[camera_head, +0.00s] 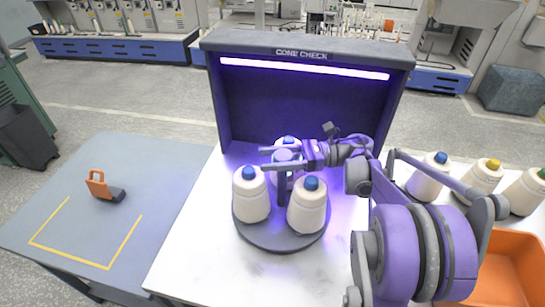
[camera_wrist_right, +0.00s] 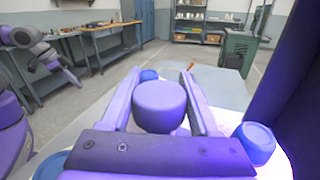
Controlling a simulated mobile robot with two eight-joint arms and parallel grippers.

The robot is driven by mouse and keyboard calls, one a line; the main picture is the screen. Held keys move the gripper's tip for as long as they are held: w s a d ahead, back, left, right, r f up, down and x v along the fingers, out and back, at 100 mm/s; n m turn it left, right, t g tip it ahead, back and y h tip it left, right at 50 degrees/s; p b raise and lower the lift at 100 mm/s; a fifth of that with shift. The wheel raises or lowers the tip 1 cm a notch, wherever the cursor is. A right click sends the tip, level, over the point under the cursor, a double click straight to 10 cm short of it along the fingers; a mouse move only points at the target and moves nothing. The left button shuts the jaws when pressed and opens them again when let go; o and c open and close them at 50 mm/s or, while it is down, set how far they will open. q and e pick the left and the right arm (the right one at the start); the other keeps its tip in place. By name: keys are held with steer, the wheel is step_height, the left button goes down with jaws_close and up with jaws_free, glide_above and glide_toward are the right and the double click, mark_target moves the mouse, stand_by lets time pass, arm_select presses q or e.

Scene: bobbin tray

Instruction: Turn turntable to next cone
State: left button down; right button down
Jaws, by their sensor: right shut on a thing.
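The round dark turntable (camera_head: 262,238) stands on the white table in front of the cone check booth. It carries three cream cones with blue tops: front left (camera_head: 251,200), front right (camera_head: 307,212), and one at the back (camera_head: 285,142), mostly hidden by my gripper. A post with a round knob (camera_head: 284,156) rises among them. My right gripper (camera_head: 268,159) reaches in from the right and is shut on the knob. In the right wrist view the knob (camera_wrist_right: 160,105) sits between the two fingers. My left arm shows small at that view's left; its jaws are unclear.
The booth (camera_head: 265,110), lit violet, stands behind the turntable. Cones with blue, yellow and green tops (camera_head: 427,180) stand at the right, near an orange bin (camera_head: 512,245). A grey side table (camera_head: 165,190) at the left holds an orange-handled tool (camera_head: 103,187); most of it is clear.

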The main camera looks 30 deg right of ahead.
stand_by(0.3)
steer(key=shift+c, duration=0.6)
jaws_free()
